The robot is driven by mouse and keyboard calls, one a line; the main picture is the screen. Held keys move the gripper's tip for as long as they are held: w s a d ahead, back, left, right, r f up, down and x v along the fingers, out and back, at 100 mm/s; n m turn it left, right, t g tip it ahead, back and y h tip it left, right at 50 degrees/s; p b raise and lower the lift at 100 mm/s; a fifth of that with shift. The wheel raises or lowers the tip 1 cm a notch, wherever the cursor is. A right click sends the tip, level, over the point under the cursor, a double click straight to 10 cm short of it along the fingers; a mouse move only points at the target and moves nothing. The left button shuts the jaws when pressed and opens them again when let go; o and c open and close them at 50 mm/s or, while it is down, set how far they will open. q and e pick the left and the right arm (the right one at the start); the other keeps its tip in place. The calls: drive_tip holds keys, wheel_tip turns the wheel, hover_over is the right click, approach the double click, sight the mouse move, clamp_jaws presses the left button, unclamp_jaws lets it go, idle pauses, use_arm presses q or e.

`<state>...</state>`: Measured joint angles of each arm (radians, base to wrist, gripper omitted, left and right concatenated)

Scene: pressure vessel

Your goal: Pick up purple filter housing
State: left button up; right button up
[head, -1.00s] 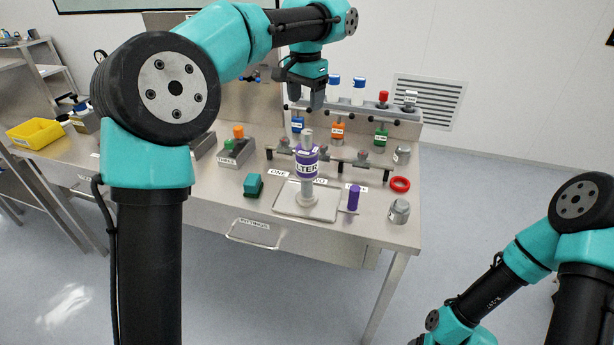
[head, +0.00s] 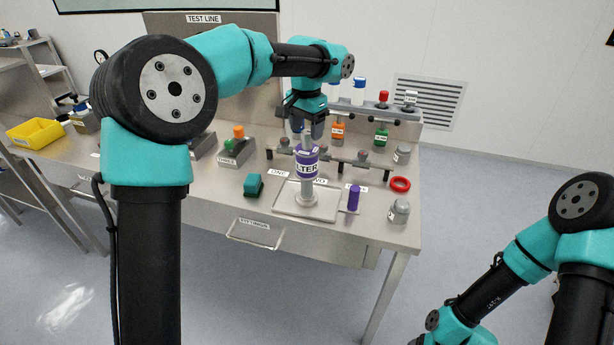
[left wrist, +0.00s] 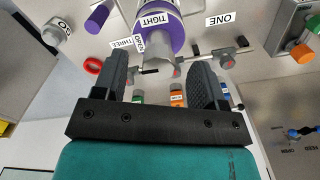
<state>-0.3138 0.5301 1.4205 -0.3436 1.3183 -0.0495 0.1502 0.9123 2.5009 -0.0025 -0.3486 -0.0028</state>
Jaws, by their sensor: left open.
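The purple filter housing (head: 306,163), with a white band lettered "LTER", stands upright on a grey post over a metal plate (head: 320,211) on the bench. My left gripper (head: 306,134) is open just above it, pointing down, with the housing's grey top stem at its fingertips. In the left wrist view the housing (left wrist: 152,20) shows beyond the open fingers (left wrist: 155,70), and its grey stem end lies between the fingertips. Whether the fingers touch the stem cannot be told. My right arm shows at the lower right, but its gripper is out of view.
A purple cylinder (head: 354,197) stands right of the plate, with a red ring (head: 400,184) and a grey fitting (head: 399,211) further right. A teal block (head: 253,185) lies left. A valve manifold (head: 330,158) runs behind the housing.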

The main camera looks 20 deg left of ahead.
use_arm(q)
drive_tip(key=shift+f, duration=1.95)
drive_tip(key=shift+c, duration=0.3)
clamp_jaws()
